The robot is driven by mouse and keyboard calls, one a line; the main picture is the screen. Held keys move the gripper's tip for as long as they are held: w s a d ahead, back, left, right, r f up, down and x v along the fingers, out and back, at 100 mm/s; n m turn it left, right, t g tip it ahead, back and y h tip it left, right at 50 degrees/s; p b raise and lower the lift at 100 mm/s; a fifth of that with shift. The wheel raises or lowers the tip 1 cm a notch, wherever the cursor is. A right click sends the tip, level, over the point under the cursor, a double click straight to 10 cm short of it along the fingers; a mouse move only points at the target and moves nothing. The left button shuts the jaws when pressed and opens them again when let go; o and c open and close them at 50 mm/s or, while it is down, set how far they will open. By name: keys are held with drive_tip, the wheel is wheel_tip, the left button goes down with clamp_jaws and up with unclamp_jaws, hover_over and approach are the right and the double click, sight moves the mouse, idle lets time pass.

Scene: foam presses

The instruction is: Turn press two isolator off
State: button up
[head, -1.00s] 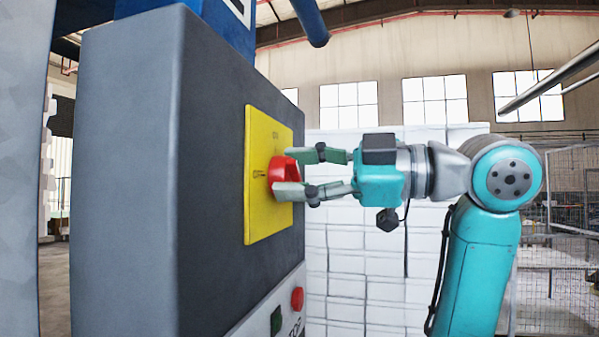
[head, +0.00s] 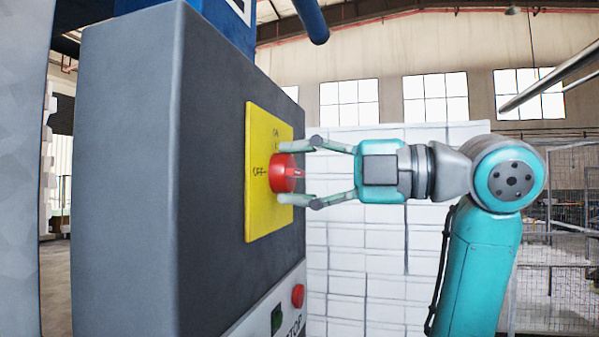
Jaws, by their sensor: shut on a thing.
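The isolator is a red rotary knob (head: 281,174) on a yellow plate (head: 262,215), on the side of the dark grey cabinet. The plate reads OFF to the left of the knob and ON above it, each with a short mark. My gripper (head: 297,173) reaches in from the right and is shut on the red knob, one finger at its top edge and one at its bottom edge. The knob's handle stands out towards the gripper, and a pale line shows on it about level with the OFF mark. Its exact setting is hard to read at this angle.
Below the plate, a pale panel on the cabinet (head: 130,180) carries a red button (head: 297,296) and a dark green button (head: 277,319), with STOP lettering. A white block wall (head: 365,260) stands behind the arm. A wire mesh cage (head: 565,235) is at the right.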

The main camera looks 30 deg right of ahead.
idle(0.3)
drive_tip(key=o, duration=1.2)
drive_tip(key=shift+c, duration=0.2)
drive_tip(key=v, duration=1.2)
